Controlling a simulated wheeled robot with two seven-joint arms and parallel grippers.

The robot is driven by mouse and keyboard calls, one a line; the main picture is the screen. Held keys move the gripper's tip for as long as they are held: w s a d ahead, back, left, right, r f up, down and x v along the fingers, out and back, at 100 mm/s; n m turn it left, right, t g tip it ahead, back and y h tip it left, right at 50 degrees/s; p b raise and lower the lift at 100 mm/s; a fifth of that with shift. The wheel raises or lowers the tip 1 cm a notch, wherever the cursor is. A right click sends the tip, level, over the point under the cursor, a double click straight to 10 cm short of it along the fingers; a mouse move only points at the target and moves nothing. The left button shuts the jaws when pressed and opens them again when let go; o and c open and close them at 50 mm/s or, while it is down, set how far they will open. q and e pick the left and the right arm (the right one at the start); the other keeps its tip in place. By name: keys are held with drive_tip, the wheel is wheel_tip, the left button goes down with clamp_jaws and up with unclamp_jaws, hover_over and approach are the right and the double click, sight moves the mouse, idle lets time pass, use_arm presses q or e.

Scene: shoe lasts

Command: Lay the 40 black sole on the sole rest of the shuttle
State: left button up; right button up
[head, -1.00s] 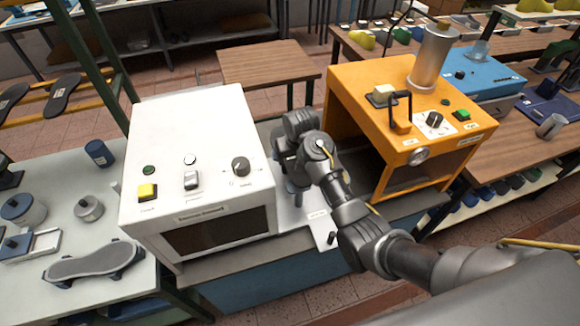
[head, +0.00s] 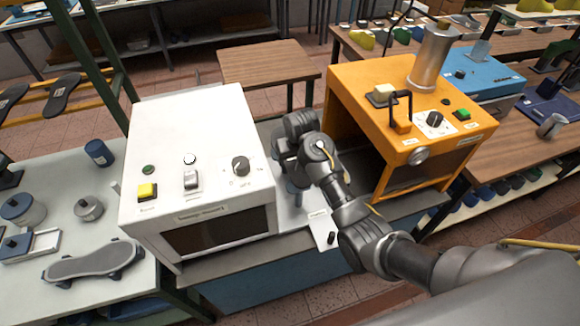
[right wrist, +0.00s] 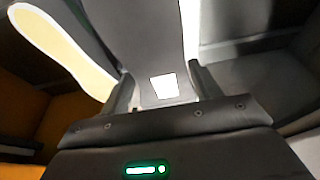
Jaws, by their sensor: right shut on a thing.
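My right gripper (right wrist: 163,88) is shut on a dark grey sole (right wrist: 150,35) with a white label, whose size I cannot read. The sole lies between the two fingers and runs past the top of the right wrist view. In the head view my right gripper (head: 291,180) points down between the white and orange machines, over a white plate (head: 317,222) that may be part of the shuttle. The sole rest cannot be made out. Whether the sole touches anything below is hidden. My left gripper is not in view.
A white machine (head: 195,150) stands close on the left and an orange machine (head: 370,110) on the right. A cream shape with a pale edge (right wrist: 60,45) lies beside the held sole.

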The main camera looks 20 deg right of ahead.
sight(294, 162)
drive_tip(key=shift+f, duration=0.95)
drive_tip(key=shift+f+b, duration=0.6)
drive_tip(key=shift+f, duration=1.3)
idle(1.0)
drive_tip(key=o, duration=1.3)
drive_tip(key=shift+c, duration=0.2)
drive_tip(key=shift+r+p, duration=0.9)
drive_tip(key=shift+r, duration=2.65)
